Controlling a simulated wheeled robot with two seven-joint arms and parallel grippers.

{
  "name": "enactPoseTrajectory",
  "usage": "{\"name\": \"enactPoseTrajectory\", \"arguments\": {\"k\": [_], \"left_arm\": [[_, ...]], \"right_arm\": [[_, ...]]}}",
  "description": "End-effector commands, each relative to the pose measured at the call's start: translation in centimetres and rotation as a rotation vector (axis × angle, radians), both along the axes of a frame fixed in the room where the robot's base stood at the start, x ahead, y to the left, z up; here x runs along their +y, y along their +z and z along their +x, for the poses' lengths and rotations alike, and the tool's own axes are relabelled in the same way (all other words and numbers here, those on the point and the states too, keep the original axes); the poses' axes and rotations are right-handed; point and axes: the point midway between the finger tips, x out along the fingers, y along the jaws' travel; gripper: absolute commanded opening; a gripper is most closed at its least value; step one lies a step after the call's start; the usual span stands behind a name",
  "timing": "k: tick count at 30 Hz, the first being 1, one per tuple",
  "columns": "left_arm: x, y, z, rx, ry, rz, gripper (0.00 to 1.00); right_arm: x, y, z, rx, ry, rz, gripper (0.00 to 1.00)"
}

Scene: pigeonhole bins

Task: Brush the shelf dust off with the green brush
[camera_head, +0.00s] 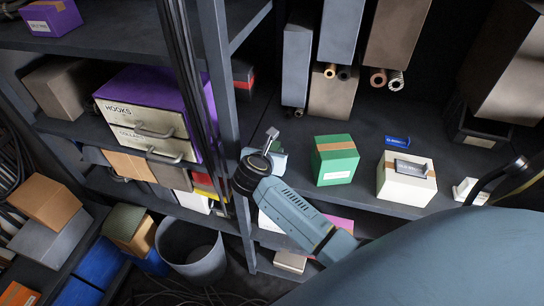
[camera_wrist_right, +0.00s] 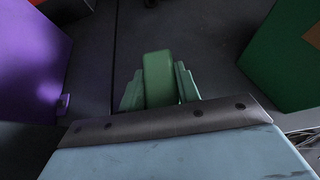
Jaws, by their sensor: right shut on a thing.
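My right gripper (camera_head: 274,158) reaches in over the shelf board (camera_head: 300,185) between the purple drawer box and the green box. In the right wrist view its two pale green fingers (camera_wrist_right: 159,90) are shut on a green block-like part, which appears to be the green brush (camera_wrist_right: 158,76). The brush points away into the shelf; its bristles are not visible. I cannot make out any dust on the dark board. My left gripper is not in view.
The purple drawer box (camera_head: 190,120) stands left of the gripper, and the green box (camera_head: 335,165) stands right. A white box (camera_head: 405,185) and a small blue item (camera_head: 397,141) are farther right. A shelf upright (camera_head: 222,90) is close on the left. Tubes hang above.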

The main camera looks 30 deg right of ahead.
Motion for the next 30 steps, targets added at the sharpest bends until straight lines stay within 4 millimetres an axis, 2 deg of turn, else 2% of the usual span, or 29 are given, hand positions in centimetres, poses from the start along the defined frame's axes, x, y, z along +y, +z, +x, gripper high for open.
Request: {"name": "enactPoseTrajectory", "arguments": {"k": [8, 30], "left_arm": [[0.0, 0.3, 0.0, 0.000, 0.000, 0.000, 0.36], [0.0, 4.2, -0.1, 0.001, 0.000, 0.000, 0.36]], "right_arm": [[0.0, 0.3, 0.0, 0.000, 0.000, 0.000, 0.05], [0.0, 4.8, 0.0, 0.000, 0.000, 0.001, 0.05]]}}
